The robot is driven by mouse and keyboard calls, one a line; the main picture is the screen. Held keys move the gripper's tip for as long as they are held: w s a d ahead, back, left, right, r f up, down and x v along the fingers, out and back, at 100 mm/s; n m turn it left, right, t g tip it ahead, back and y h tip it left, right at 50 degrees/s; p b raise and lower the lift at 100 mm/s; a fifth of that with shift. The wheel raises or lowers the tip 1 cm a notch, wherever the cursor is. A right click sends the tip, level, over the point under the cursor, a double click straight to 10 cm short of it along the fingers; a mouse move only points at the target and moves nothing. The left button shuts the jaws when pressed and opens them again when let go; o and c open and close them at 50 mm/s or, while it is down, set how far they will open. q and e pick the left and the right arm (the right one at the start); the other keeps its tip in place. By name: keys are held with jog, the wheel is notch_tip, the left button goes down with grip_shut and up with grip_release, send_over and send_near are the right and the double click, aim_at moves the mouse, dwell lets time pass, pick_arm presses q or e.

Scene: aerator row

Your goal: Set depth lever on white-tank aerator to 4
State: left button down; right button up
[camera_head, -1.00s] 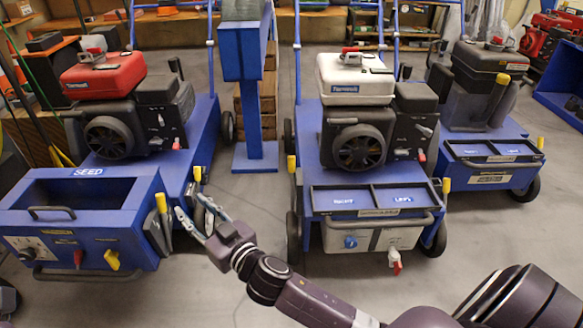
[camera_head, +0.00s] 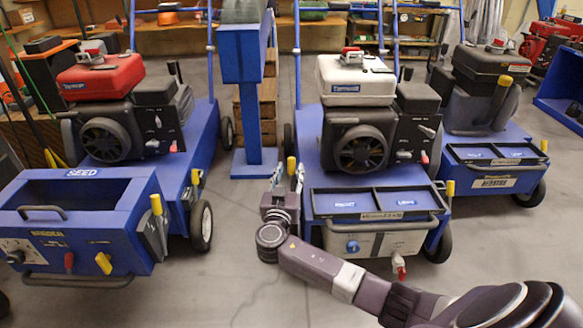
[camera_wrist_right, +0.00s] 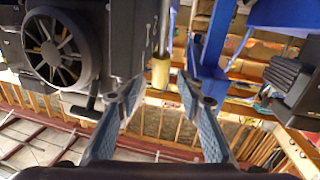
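The white-tank aerator (camera_head: 356,80) stands in the middle of the head view, with a blue body and a black engine. A yellow-gripped lever (camera_head: 291,166) rises at its front left corner, and another yellow-gripped lever (camera_head: 450,188) stands at its front right. My right gripper (camera_head: 287,177) is open at the front left corner, close to the left lever. In the right wrist view a yellow grip (camera_wrist_right: 161,71) lies ahead, between the lines of the two open fingers (camera_wrist_right: 160,88). I cannot tell whether they touch it. Any depth scale is unreadable. My left gripper is out of view.
A red-tank machine (camera_head: 102,75) with a blue seed box stands to the left, and a black-tank machine (camera_head: 490,60) to the right. A blue post (camera_head: 255,100) stands behind. Open floor (camera_head: 225,245) lies between the red-tank machine and the white-tank aerator.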

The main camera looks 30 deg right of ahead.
aim_at(291, 167)
jog(key=b+x, duration=0.1)
jog(key=x, duration=0.3)
grip_shut()
dwell(0.4)
